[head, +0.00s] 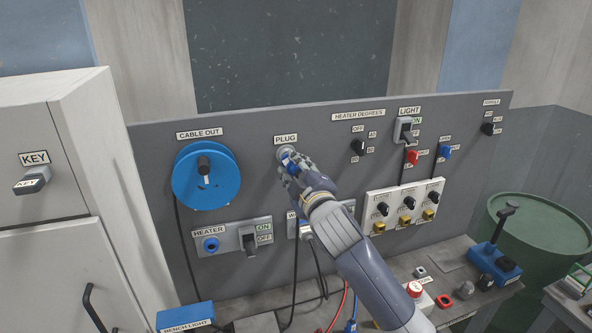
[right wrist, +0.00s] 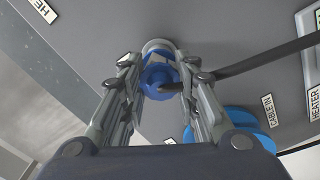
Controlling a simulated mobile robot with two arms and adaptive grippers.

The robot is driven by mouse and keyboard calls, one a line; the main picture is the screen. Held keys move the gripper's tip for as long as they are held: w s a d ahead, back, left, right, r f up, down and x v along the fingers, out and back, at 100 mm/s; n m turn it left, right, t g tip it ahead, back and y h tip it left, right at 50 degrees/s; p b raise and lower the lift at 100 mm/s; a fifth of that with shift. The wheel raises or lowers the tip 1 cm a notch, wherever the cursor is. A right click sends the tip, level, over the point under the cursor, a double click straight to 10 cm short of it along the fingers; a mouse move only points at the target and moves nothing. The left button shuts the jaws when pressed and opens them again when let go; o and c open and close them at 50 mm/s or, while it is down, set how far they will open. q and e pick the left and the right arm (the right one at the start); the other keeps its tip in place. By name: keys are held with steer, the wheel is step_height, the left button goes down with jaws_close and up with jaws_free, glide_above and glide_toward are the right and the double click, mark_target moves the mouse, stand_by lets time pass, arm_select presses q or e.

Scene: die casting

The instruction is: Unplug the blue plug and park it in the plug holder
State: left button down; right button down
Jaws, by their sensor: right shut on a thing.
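The blue plug (head: 292,165) is at the round grey socket (head: 283,151) under the PLUG label on the grey panel. My right gripper (head: 294,172) is shut on it. In the right wrist view the blue plug (right wrist: 158,80) sits between the two fingers, in line with the pale socket ring (right wrist: 158,46). I cannot tell whether it is fully seated. A dark cable runs from the plug to the right in that view. I cannot make out a plug holder for certain; my right arm hides part of the lower panel. My left gripper is out of view.
A blue cable reel (head: 190,188) is left of the plug. The heater switch plate (head: 228,240) is below it. Knobs and switches fill the panel's right side. A blue bench light box (head: 185,317) and a red button (head: 414,288) stand on the bench below, with several loose cables.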

steer(key=shift+x, duration=0.8)
steer(key=c, duration=1.2)
jaws_free()
steer(key=shift+o, duration=0.2)
steer(key=shift+s, duration=0.1)
steer(key=v, duration=1.1)
steer(key=shift+s, duration=0.4)
steer(key=shift+d, duration=0.15)
